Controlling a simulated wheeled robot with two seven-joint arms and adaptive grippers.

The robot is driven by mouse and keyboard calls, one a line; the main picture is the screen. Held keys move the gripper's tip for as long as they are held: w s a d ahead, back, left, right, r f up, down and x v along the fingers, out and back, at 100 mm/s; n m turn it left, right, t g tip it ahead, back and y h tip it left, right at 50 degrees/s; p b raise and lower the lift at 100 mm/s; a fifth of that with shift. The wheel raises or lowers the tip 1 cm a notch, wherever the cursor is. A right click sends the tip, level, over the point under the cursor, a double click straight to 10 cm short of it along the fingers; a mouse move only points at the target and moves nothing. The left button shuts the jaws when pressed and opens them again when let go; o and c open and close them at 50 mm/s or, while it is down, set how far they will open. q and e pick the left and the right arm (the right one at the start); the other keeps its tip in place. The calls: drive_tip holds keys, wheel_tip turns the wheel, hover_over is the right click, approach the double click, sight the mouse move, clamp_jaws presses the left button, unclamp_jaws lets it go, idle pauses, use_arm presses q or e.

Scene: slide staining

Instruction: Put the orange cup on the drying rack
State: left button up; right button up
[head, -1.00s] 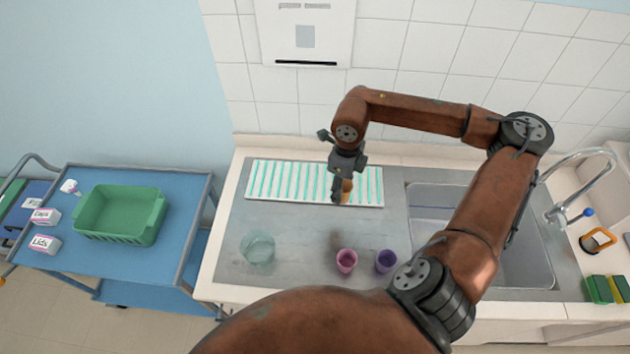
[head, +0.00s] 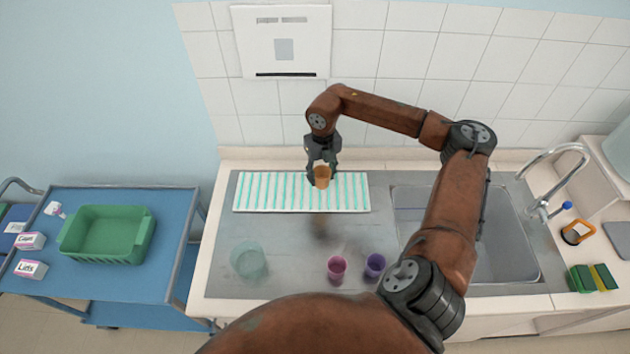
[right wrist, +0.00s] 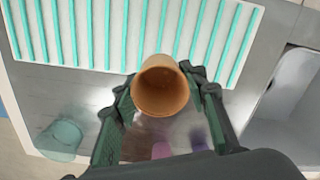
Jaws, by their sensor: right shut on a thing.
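The orange cup (head: 322,178) is held by my right gripper (head: 320,168), in front of and over the drying rack in the head view. In the right wrist view the cup (right wrist: 162,86) sits between the two fingers (right wrist: 160,98), its mouth facing the camera. The drying rack (head: 265,193) is a white board with green slats at the back of the steel counter; it also shows in the right wrist view (right wrist: 110,35). I cannot tell whether the cup touches the rack. My left gripper is not in view.
A pink cup (head: 336,268), a purple cup (head: 374,265) and a clear greenish beaker (head: 249,260) stand on the counter's front part. A sink (head: 490,235) with a faucet is to the right. A blue cart (head: 165,265) with a green basket (head: 110,234) stands left.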

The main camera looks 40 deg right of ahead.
drive_tip(key=w+f, duration=0.2)
drive_tip(key=f, duration=0.1)
drive_tip(key=w+f, duration=0.1)
drive_tip(key=shift+w+d+f, duration=0.25)
drive_tip(key=shift+d, duration=0.05)
wheel_tip(320, 180, down, 3)
drive_tip(key=shift+w+d+f+p, duration=0.1)
drive_tip(key=shift+w+f+p, duration=0.05)
drive_tip(key=shift+p, duration=0.4)
drive_tip(key=shift+f, duration=0.1)
drive_tip(key=o, duration=1.1)
